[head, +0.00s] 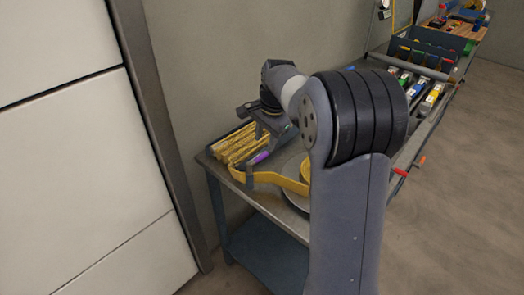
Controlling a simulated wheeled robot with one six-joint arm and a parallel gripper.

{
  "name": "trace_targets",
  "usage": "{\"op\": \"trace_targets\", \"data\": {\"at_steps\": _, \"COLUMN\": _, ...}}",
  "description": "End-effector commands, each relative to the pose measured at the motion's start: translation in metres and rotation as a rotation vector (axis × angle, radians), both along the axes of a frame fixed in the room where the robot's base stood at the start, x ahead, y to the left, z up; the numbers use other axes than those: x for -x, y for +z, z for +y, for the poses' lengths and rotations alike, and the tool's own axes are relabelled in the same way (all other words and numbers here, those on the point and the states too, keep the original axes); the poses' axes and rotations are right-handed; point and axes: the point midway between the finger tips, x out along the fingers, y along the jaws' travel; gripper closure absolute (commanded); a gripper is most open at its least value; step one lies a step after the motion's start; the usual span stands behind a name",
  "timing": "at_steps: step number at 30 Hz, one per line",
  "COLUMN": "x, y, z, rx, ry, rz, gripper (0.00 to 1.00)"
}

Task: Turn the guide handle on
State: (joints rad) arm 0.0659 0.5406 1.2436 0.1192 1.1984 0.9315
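My gripper (262,140) is at the left end of a long metal workbench, above a yellow curved band. A small purple piece (260,157) shows right beside the fingers, and I cannot tell whether they touch it. I cannot tell whether the fingers are open or shut. No part is clearly marked as the guide handle. A red handle (400,172) and an orange one (421,160) stick out from the bench's right front edge. My arm hides the middle of the bench.
The workbench (214,163) runs along the wall. It bears yellow strips (232,146), a yellow curved band (284,181) and a grey round plate (294,170). Coloured blocks (432,98) lie farther right. A white panelled door (70,150) stands left; floor at right is clear.

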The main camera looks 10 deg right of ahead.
Motion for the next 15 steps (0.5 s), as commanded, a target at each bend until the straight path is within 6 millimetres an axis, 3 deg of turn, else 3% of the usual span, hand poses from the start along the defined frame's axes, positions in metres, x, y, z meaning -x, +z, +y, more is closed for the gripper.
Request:
{"op": "trace_targets", "data": {"at_steps": 6, "x": -0.006, "y": -0.039, "z": 0.004, "rx": 0.000, "ry": 0.001, "rz": 0.003, "gripper": 0.63}}
{"op": "trace_targets", "data": {"at_steps": 15, "x": -0.010, "y": -0.059, "z": 0.006, "rx": 0.000, "ry": 0.001, "rz": 0.000, "gripper": 0.63}}
